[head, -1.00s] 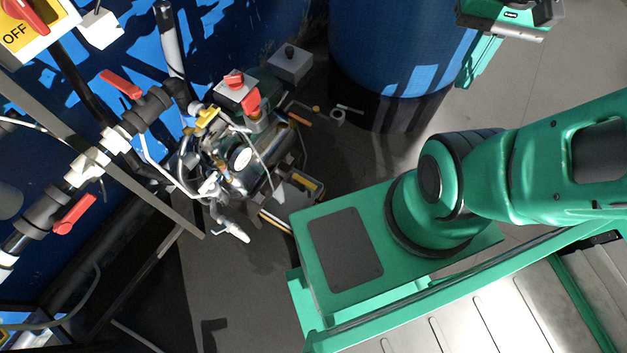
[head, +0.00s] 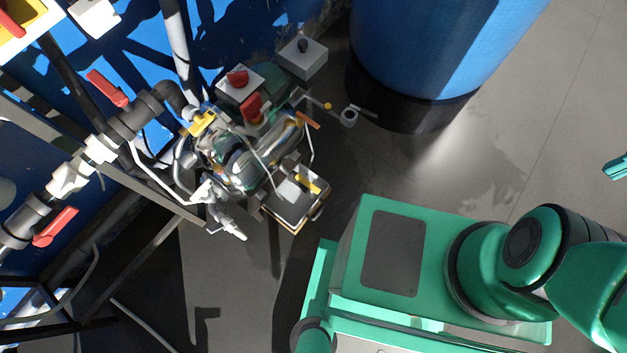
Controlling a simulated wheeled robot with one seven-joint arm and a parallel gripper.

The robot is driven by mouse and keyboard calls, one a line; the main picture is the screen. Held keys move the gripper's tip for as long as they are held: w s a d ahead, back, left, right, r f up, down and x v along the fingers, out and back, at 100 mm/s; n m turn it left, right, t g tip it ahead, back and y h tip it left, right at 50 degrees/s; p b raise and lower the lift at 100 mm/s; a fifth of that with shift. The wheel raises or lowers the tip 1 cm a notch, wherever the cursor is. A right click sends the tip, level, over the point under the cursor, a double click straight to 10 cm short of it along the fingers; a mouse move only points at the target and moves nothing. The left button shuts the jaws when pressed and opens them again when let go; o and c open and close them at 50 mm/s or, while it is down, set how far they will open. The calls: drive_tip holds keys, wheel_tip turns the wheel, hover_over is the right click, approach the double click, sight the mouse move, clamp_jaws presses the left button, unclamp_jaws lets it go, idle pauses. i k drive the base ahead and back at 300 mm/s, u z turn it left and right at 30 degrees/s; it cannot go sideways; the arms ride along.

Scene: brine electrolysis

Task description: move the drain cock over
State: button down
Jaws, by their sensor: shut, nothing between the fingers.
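A pump-like unit with pipes and several small handled valves (head: 235,155) stands at the left middle. I cannot tell for sure which valve is the drain cock. Candidates are a pale grey spouted fitting (head: 228,222) low on the unit, a yellow handle (head: 308,184) over a small tray, and an orange handle (head: 308,120) at its right side. What looks like the tip of my gripper (head: 615,167) just enters at the right edge, narrow and shut, far from the unit, over bare floor. The rest of it is out of frame.
A large blue tank (head: 435,50) on a black base stands behind, right of the unit. Pipes with red handles (head: 108,88) and a dark frame crowd the left. A grey box with a black knob (head: 303,58) stands behind the unit. The grey floor at right (head: 540,120) is clear.

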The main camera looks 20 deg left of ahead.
sight(299, 178)
drive_tip(key=u, duration=0.05)
drive_tip(key=k, duration=0.85)
drive_tip(key=u, duration=0.45)
drive_tip(key=i, duration=0.5)
